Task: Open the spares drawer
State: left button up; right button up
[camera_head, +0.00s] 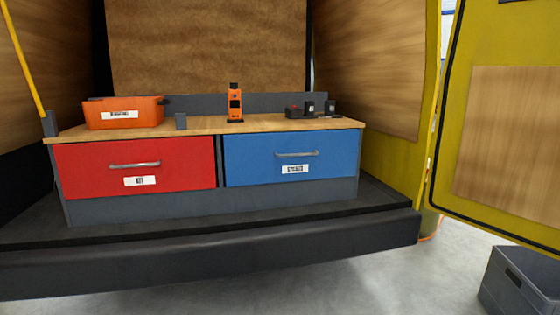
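A red drawer (185,168) and a blue drawer (335,158) sit side by side in a grey cabinet under a wooden top. Both look shut. The red drawer has a metal bar handle (135,164) above a white label (139,181) with short text. The blue drawer has a similar handle (296,154) above a white label (295,169) with longer text. The label text is too small to read surely, so I cannot confirm which is the spares drawer. Neither of my grippers is in view.
On the wooden top (205,124) stand an orange bin (124,112), an orange handheld device (235,104) and dark small items (309,108). A dark bumper ledge (220,258) runs in front of the cabinet. A grey crate (515,283) stands on the floor at lower right.

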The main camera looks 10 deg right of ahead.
aim_at(270, 156)
jog(key=i+l, duration=0.2)
jog(key=i, duration=0.35)
jog(key=i+l, duration=0.2)
jog(key=i, duration=0.3)
